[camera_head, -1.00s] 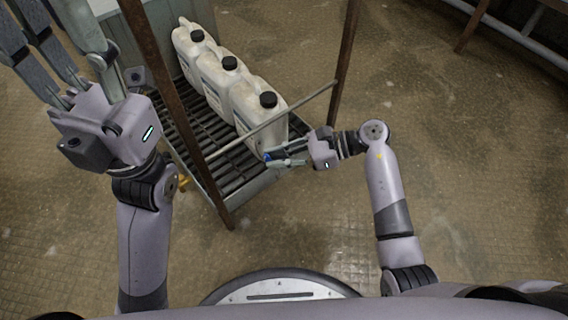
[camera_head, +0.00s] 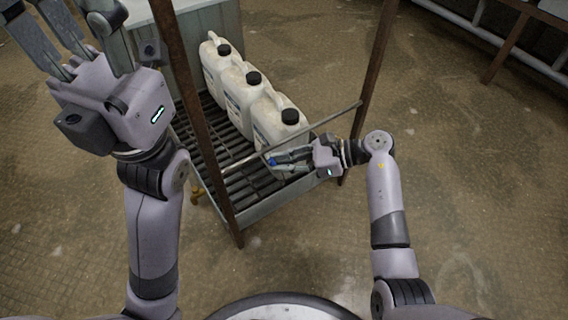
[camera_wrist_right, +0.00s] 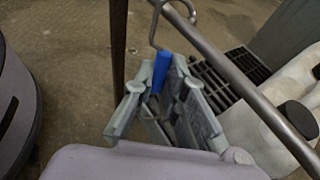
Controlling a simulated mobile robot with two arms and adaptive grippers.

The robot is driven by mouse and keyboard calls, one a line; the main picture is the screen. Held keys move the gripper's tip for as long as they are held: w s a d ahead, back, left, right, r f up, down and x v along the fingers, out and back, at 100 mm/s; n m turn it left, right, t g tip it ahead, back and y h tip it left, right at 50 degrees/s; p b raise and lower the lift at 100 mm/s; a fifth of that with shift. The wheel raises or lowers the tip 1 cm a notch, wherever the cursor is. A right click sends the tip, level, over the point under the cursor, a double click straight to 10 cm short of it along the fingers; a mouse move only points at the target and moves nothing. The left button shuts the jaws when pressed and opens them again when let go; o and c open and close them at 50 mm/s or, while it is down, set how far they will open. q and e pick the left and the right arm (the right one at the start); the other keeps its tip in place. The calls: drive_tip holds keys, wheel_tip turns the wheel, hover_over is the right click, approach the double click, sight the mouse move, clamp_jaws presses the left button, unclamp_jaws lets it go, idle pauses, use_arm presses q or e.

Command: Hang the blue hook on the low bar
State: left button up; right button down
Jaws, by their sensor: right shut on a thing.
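The blue hook (camera_wrist_right: 160,72) has a blue grip and a thin bent metal wire rising from it in the right wrist view. My right gripper (camera_head: 274,161) is shut on the blue grip, which shows small and blue between its fingers in the head view. The low bar (camera_head: 335,115) runs between two brown posts, and in the right wrist view the bar (camera_wrist_right: 235,80) crosses diagonally. The wire's upper bend is close to the bar; I cannot tell whether they touch. My left gripper (camera_head: 85,45) is open and empty at the upper left, away from the bar.
Several white jugs with black caps (camera_head: 252,90) stand on a dark slatted shelf (camera_head: 218,150) behind the bar. A brown post (camera_head: 200,120) is at the left and another (camera_head: 376,75) at the right.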

drive_tip(key=c, duration=1.5)
unclamp_jaws()
drive_tip(key=shift+c, duration=0.2)
drive_tip(key=shift+d, duration=0.2)
drive_tip(key=v, duration=1.1)
drive_tip(key=shift+d+r, duration=0.15)
drive_tip(key=shift+d, duration=0.2)
drive_tip(key=shift+d, duration=0.1)
